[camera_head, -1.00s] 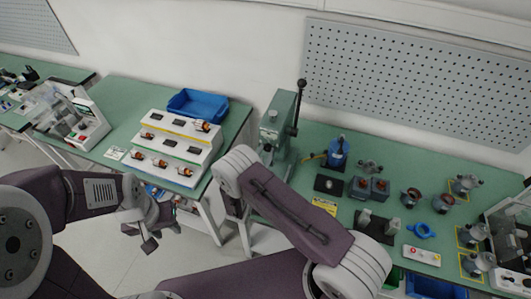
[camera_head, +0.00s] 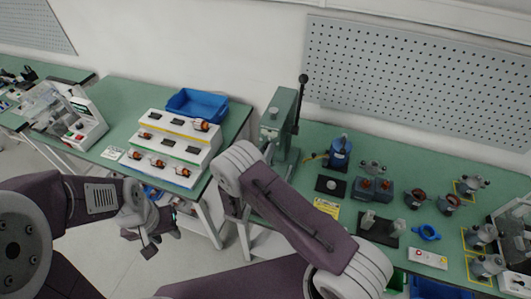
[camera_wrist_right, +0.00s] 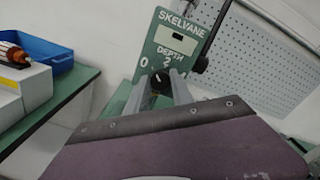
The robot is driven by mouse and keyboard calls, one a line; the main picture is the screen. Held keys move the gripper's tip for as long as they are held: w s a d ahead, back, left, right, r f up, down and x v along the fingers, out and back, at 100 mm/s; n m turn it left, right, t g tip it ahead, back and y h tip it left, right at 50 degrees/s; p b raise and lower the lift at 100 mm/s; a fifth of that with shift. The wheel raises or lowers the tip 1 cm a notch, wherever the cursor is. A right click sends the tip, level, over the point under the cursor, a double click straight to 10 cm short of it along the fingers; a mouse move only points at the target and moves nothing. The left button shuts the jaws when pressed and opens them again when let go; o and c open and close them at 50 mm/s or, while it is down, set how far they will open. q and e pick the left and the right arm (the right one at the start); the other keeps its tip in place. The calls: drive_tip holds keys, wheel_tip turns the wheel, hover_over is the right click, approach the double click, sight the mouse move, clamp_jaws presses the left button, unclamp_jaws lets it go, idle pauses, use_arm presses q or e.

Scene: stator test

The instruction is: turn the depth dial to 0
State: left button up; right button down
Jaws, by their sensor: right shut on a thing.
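The green press (camera_head: 278,125) stands at the left end of the right-hand green table. Its front panel (camera_wrist_right: 175,40) in the right wrist view reads SKELVANE and DEPTH, with a 0 at left and a 2 near the middle. The black depth dial (camera_wrist_right: 160,82) sits below these marks, with a small pale mark near its upper left. My right gripper (camera_wrist_right: 160,92) is shut on the dial, its grey fingers at either side. In the head view that gripper is hidden by my right arm. My left gripper (camera_head: 150,240) hangs away from the press, over the floor; its jaw gap is unclear.
The press has a dark lever (camera_head: 300,95) on its right. A blue bin (camera_head: 196,105) and a white stepped rack (camera_head: 170,147) with parts stand on the table to the left. Several fixtures, a blue ring (camera_head: 427,232) and a control box (camera_head: 427,258) occupy the right-hand table.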

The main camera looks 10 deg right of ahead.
drive_tip(key=shift+n, duration=1.5)
drive_tip(key=c, duration=1.1)
unclamp_jaws()
drive_tip(key=b+v, duration=0.3)
drive_tip(key=v, duration=0.6)
drive_tip(key=shift+b, duration=0.4)
drive_tip(key=shift+w, duration=0.1)
